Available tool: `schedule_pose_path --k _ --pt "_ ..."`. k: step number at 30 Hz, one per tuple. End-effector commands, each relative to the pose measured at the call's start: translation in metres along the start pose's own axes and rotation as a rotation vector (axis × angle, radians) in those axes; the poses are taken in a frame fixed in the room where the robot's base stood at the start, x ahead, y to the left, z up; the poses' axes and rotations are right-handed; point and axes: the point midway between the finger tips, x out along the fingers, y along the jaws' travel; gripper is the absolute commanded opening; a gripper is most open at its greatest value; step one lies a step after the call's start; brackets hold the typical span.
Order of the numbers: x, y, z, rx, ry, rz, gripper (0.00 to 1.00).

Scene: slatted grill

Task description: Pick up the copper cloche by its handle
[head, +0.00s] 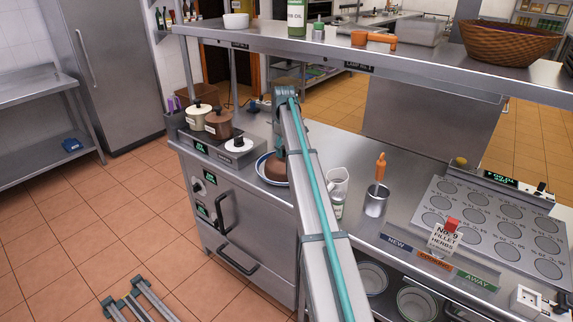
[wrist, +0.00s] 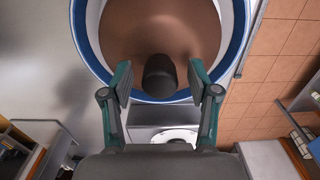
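The copper cloche (head: 274,170) is a brown dome on a white plate with a blue rim (head: 261,168), on the steel counter, partly hidden behind my arm in the head view. In the wrist view the cloche (wrist: 160,28) fills the top middle, with the blue-rimmed plate (wrist: 82,45) around it. Its dark round handle (wrist: 160,77) points toward the camera. My gripper (wrist: 160,80) is open, with one finger on each side of the handle and a visible gap on both sides. Whether the fingers are level with the handle in depth is unclear. The head view does not show the fingers clearly.
Lidded pots (head: 218,123) and a white-topped item (head: 238,146) stand left of the cloche. A pitcher (head: 338,180), a jar (head: 337,206) and a steel cup (head: 376,204) stand to the right. An overhead shelf (head: 340,48) runs above the counter.

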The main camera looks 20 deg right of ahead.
Motion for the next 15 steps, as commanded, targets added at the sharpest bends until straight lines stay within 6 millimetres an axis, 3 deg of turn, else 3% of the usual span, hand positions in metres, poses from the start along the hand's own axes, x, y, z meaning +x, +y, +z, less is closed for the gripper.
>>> schedule_pose_path --k 1,10,15 --pt "-0.0001 0.0 0.0 0.0 0.0 0.0 0.52" --pt "-0.0003 0.0001 0.0 0.0 0.0 0.0 0.02" --pt "-0.0013 0.0001 -0.0001 0.0 0.0 0.0 0.0"
